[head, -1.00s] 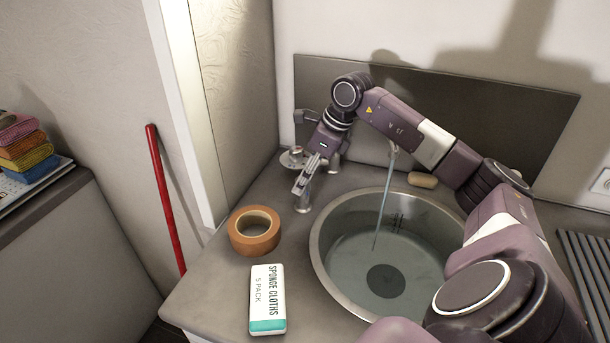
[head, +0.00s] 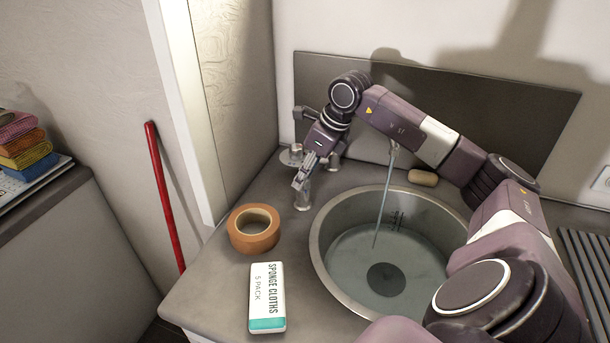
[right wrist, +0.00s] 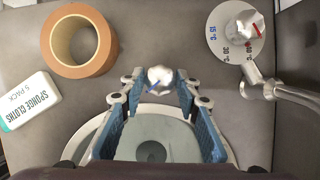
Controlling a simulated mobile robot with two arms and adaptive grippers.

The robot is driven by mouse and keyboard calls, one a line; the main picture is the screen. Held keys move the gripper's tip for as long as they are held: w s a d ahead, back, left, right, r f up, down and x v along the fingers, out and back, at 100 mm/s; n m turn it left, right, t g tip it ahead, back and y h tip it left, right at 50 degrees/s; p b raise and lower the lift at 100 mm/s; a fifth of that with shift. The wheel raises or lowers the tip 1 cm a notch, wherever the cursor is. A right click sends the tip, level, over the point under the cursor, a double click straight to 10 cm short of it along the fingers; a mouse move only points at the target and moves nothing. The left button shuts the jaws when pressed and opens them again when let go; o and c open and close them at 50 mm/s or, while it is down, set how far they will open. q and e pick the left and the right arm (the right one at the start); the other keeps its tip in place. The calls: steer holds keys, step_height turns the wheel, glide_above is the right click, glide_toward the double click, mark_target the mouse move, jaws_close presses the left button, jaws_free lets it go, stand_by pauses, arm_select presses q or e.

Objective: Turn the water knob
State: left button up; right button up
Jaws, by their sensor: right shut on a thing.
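A white knob with a blue mark (right wrist: 160,75) sits between the fingertips of my right gripper (right wrist: 158,84) in the right wrist view. In the head view my right gripper (head: 301,180) points down at this knob's silver post (head: 303,201), left of the sink; its fingers hide the knob's top. The gripper is shut on the knob. A second knob with a red mark (right wrist: 247,24) stands apart on a round temperature dial (right wrist: 222,32). A stream of water (head: 384,205) falls from the faucet spout (head: 393,153) into the round metal sink (head: 318,245). My left gripper is out of view.
An orange tape roll (head: 254,243) and a sponge cloths pack (head: 267,300) lie left of the sink. A brown soap-like piece (head: 423,178) lies behind it. A dark backsplash panel (head: 500,110) is behind my right arm. A red pole (head: 163,195) leans at the left wall.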

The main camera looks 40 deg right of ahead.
steer(key=m, duration=0.2)
steer(key=m+h, duration=0.1)
steer(key=m, duration=0.1)
steer(key=shift+a+r+h+b, duration=0.1)
steer(key=shift+a+h+b, duration=0.05)
steer(key=shift+h+b, duration=0.15)
steer(key=shift+m+h, duration=0.7)
steer(key=shift+m, duration=1)
steer(key=o, duration=1.1)
steer(key=shift+o, duration=0.2)
steer(key=v, duration=1.2)
steer(key=shift+a, duration=0.1)
